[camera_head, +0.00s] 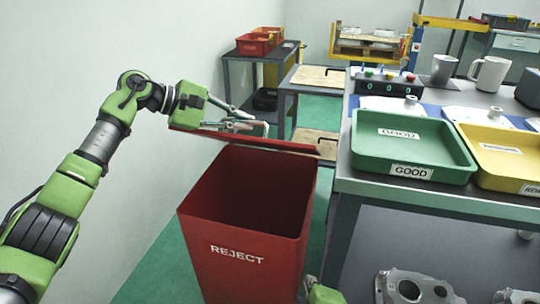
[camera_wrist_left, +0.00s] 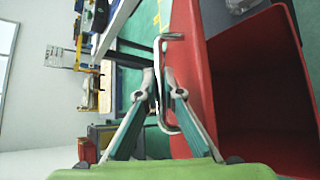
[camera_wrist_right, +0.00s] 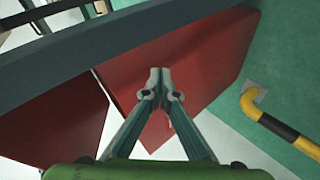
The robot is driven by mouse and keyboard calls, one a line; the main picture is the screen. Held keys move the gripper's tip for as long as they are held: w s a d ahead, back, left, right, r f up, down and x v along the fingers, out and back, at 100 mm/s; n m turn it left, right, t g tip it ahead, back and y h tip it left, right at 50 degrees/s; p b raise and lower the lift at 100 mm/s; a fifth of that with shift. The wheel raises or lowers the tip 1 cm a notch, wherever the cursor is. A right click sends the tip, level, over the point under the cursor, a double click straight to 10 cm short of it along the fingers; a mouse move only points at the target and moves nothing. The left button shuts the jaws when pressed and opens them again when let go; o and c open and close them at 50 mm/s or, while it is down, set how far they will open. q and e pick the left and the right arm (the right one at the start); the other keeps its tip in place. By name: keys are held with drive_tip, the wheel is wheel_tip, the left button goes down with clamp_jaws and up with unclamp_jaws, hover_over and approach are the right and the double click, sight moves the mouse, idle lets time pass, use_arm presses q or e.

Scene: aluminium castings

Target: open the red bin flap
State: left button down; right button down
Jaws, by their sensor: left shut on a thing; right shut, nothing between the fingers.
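The red bin (camera_head: 245,245) marked REJECT stands left of the table with its top uncovered and its dark inside showing. Its red flap (camera_head: 250,140) is raised and seen nearly edge-on at the bin's back rim. My left gripper (camera_head: 252,126) is shut on the flap's metal handle (camera_wrist_left: 162,85). In the left wrist view, the flap (camera_wrist_left: 188,60) lies beside the open bin (camera_wrist_left: 255,85). My right gripper (camera_wrist_right: 158,76) is shut and empty, low near the bin's red outer wall (camera_wrist_right: 200,60); whether it touches the wall cannot be told.
The grey table (camera_head: 440,203) stands close on the right, holding a green GOOD tray (camera_head: 365,150) and a yellow tray (camera_head: 515,180). Metal castings (camera_head: 412,287) lie below. A white wall (camera_head: 60,60) bounds the left. A yellow-black rail (camera_wrist_right: 285,130) shows in the right wrist view.

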use_arm(q)
drive_tip(key=shift+r, duration=0.1)
use_arm(e)
drive_tip(key=w+a+r+n+t+h, duration=0.2)
drive_tip(key=a+r+n+t+h, duration=0.3)
drive_tip(key=r+n, duration=0.55)
drive_tip(key=w+a+r+n+t, duration=0.1)
drive_tip(key=a+r+n+t, duration=0.2)
drive_tip(key=a+r+n, duration=0.55)
drive_tip(key=w+d+r, duration=0.5)
drive_tip(key=w+r, duration=0.2)
drive_tip(key=w, duration=0.4)
drive_tip(key=shift+w, duration=0.4)
